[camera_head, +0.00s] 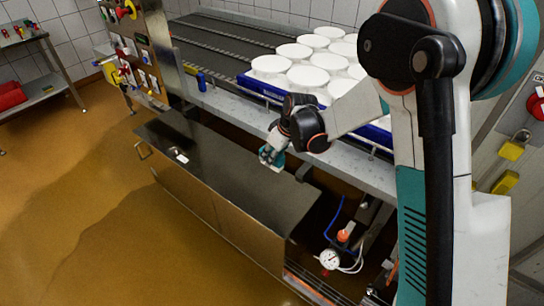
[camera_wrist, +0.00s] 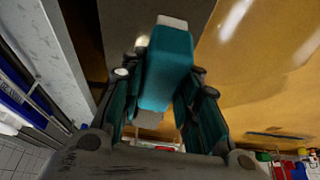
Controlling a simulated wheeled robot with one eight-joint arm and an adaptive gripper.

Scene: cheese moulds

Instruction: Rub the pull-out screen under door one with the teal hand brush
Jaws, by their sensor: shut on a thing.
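My gripper (camera_head: 271,157) hangs above the right part of a long low steel unit with a dark flat top (camera_head: 215,165) in the head view. A bow handle (camera_head: 142,150) and a small white label (camera_head: 182,156) are at its left end. I cannot tell which part of it is the pull-out screen, or read a door number. In the wrist view my gripper (camera_wrist: 163,85) is shut on the teal hand brush (camera_wrist: 167,65), a teal block with a pale end. The brush is mostly hidden in the head view, and contact with the dark top cannot be made out.
A steel ledge and a blue tray (camera_head: 262,90) of several white moulds (camera_head: 308,77) stand behind my gripper. A pressure gauge (camera_head: 330,259) with hoses is at the lower right. The wet ochre floor (camera_head: 90,220) is open at left.

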